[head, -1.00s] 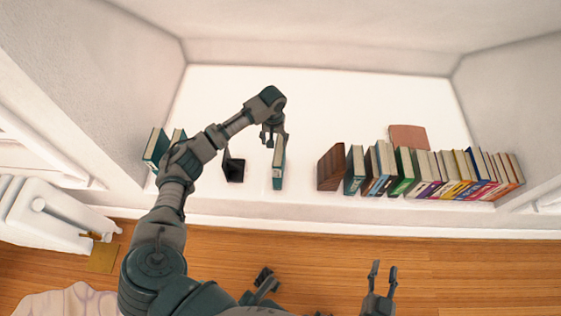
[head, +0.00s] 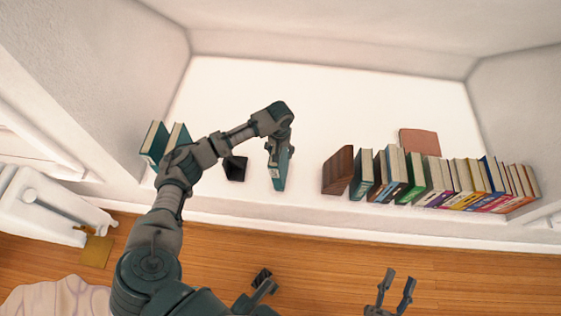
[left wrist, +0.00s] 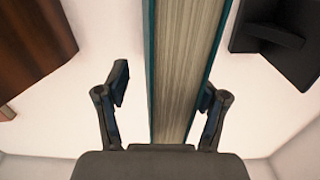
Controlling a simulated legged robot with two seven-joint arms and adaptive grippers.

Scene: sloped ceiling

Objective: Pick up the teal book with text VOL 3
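A teal book (head: 279,179) stands upright and alone near the middle of the white ledge; its spine text is too small to read. In the left wrist view the book (left wrist: 182,70) shows its page edges between two teal covers. My left gripper (head: 281,150) is over the book's far end, with one finger on each side. In the left wrist view the left gripper (left wrist: 163,92) is open; its right finger is close to or touching one cover, and its left finger is clear of the other. My right gripper (head: 400,278) is open and empty above the floor.
A black bookend (head: 236,168) stands left of the book, and a brown wooden bookend (head: 338,170) stands right of it. A row of books (head: 440,180) fills the right side. More teal books (head: 154,142) stand at the left.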

